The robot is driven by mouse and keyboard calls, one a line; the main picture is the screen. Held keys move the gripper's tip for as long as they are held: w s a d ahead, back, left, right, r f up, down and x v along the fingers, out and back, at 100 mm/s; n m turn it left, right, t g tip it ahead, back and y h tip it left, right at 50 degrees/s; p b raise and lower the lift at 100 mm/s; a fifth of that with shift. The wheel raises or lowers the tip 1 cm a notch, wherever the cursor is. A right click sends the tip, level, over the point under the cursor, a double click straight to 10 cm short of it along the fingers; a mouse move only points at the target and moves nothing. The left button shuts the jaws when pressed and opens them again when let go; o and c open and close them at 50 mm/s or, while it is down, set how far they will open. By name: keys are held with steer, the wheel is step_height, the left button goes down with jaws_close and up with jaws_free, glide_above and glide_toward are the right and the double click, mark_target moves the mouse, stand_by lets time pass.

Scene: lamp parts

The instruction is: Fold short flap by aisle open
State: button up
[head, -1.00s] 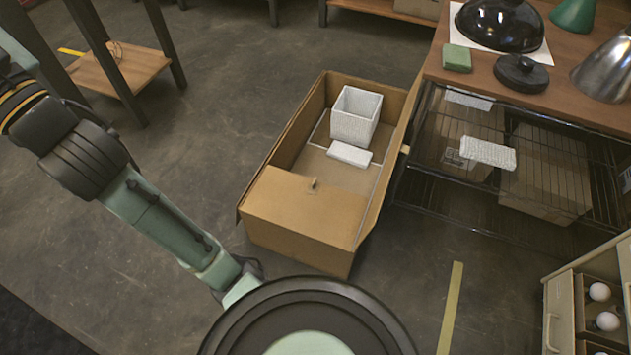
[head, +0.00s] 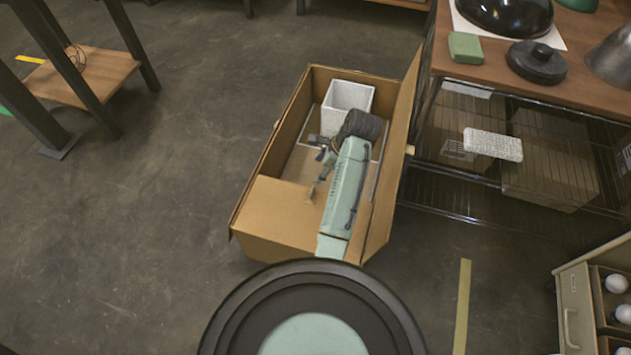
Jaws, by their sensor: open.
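An open cardboard box (head: 265,243) stands on the floor in the head view. Its near short flap (head: 275,208) lies folded inward, roughly flat over the near end. My arm reaches over the box's right part. My gripper (head: 317,184) is inside the box outline, pointing down at the flap's inner edge, near where a small tab stood. The fingers are small and partly blurred into the flap's edge; I cannot tell whether they touch it. The gripper is open. My forearm hides the flap's right end and the white foam slab in the box.
A white foam bin (head: 345,100) stands in the box's far end. The long right flap (head: 402,130) stands up beside a wire rack (head: 470,205) under a wooden table (head: 590,75). Bare floor (head: 150,215) lies left of the box.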

mark_target(312, 191)
steer(key=shift+m+g, duration=0.4)
steer(key=shift+m, duration=0.1)
steer(key=x, duration=0.3)
steer(key=s+x, duration=0.1)
steer(key=x, duration=0.3)
steer(key=d+b+x, duration=0.1)
steer(key=x, duration=0.3)
steer(key=shift+s+f, duration=0.35)
steer(key=shift+f, duration=0.2)
steer(key=c, duration=0.7)
steer(key=shift+s+f, duration=0.1)
steer(key=shift+s, duration=0.1)
jaws_close()
